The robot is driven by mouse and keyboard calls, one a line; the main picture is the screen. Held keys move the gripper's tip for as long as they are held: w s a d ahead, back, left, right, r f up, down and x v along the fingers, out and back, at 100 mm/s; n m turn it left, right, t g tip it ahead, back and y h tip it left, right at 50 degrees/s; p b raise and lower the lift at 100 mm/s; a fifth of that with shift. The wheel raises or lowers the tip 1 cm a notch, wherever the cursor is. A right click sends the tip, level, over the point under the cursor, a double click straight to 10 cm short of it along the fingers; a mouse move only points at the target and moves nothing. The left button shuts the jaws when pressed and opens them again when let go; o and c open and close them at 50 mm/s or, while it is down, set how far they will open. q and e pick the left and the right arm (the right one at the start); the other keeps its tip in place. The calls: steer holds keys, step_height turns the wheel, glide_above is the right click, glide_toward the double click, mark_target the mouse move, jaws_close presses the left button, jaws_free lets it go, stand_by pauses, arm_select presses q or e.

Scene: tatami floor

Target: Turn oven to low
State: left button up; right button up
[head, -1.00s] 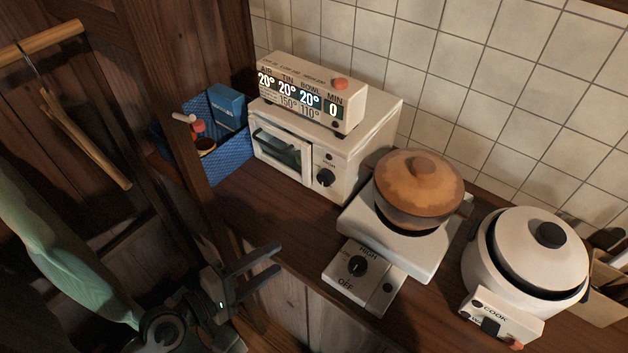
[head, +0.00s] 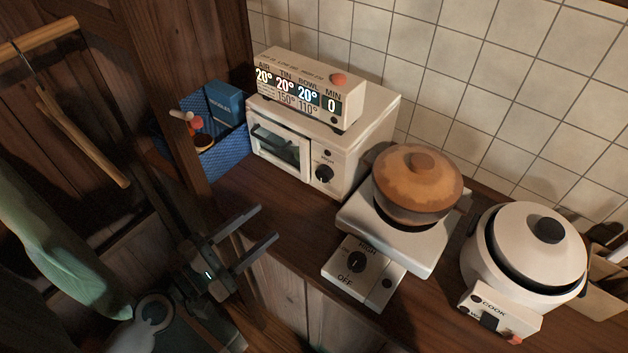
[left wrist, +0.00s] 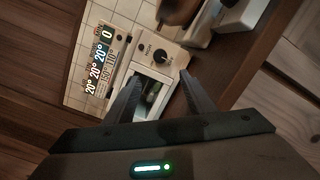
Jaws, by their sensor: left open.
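The white toaster oven (head: 352,143) stands on the dark wood counter against the tiled wall. Its glass door (head: 277,150) is closed. Its black knob (head: 324,174) is on the front panel right of the door, below a "HIGH" mark; the pointer is too small to read. The knob also shows in the left wrist view (left wrist: 159,57), ahead of the fingers. My left gripper (head: 267,224) is open and empty, in front of the counter, below and left of the oven, apart from it. It also shows in the left wrist view (left wrist: 159,83). My right gripper is not in view.
A display box (head: 300,71) sits on the oven, reading 20° several times and 0 min. A hot plate (head: 398,239) with a brown lidded pot (head: 418,182) stands right of it, then a white rice cooker (head: 527,262). A blue basket (head: 222,158) is left, beside a wooden post.

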mark_target(321, 177)
arm_select(q)
steer(key=p+x, duration=0.4)
steer(key=x, duration=1.1)
steer(key=shift+w+d+r+p, duration=0.1)
steer(key=shift+w+d+p, duration=0.2)
steer(key=shift+p, duration=0.05)
steer(key=shift+w+d, duration=0.45)
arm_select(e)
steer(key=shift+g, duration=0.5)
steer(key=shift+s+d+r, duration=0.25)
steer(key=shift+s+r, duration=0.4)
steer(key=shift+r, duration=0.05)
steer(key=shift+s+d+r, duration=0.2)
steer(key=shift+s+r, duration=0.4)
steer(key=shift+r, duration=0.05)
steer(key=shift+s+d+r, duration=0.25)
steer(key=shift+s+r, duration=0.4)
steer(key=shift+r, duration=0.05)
arm_select(q)
steer(key=c, duration=1)
steer(key=shift+c, duration=0.2)
